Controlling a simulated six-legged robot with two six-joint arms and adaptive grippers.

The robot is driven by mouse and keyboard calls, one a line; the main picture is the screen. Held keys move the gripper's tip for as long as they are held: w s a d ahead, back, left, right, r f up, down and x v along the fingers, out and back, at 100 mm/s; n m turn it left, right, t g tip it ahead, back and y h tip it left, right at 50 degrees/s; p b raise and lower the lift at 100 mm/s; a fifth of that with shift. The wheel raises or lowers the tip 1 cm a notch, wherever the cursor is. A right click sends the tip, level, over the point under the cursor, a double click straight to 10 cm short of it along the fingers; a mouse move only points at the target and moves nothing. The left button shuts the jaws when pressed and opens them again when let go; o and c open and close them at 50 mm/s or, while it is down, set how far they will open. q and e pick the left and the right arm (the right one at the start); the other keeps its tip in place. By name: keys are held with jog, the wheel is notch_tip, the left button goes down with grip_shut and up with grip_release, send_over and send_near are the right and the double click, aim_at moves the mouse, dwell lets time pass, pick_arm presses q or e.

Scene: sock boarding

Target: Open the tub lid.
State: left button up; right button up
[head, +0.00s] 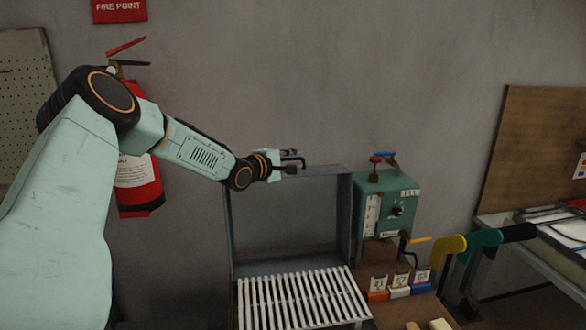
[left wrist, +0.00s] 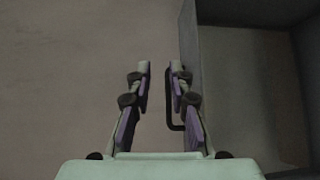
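The tub lid (head: 345,215), a grey shallow box-like panel, stands raised and upright behind a white slatted rack (head: 300,298). Its grey side wall (left wrist: 191,50) shows in the left wrist view, with a thin dark handle (left wrist: 169,112) on it. My left gripper (head: 290,163) is at the lid's top edge. In the left wrist view the left gripper (left wrist: 160,75) is open, its fingers apart. The handle's bar lies between them, close to the right finger, which partly hides the handle. I cannot tell whether they touch. My right gripper is not in view.
A green control box (head: 385,205) stands right of the lid. Yellow (head: 447,250), green and black levers stand further right, near a table with papers (head: 550,215). A red fire extinguisher (head: 138,180) hangs on the wall behind my left arm. The wall above the lid is clear.

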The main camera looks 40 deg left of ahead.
pick_arm(q)
jog(key=shift+r+m, duration=1.1)
jog(key=shift+r, duration=3)
jog(key=d+f+m+h, duration=0.1)
jog(key=d+f+m, duration=0.35)
jog(key=d, duration=0.35)
jog(key=s+d+f+m+g+b, duration=0.25)
jog(key=d+f, duration=0.35)
jog(key=f, duration=0.3)
jog(key=s+d+f+m+g+h+b, duration=0.1)
jog(key=s+d+f+m+b, duration=0.25)
jog(key=f, duration=0.55)
jog(key=s+d+f+m+g+b, duration=0.15)
jog(key=s+d+f, duration=0.25)
jog(key=d+f, duration=0.4)
jog(key=s+d+f+m+g+b, duration=0.3)
jog(key=s+f+g+b, duration=0.2)
jog(key=s+f, duration=1.1)
jog(key=s+d+f+m+g+b, duration=0.3)
jog(key=s+f+g+b, duration=0.3)
jog(key=s+f, duration=1)
jog(key=s+d+b, duration=0.1)
jog(key=s, duration=0.4)
jog(key=shift+s+d+f+y, duration=0.2)
jog(key=shift+s+f+y, duration=0.15)
jog(key=shift+y, duration=0.05)
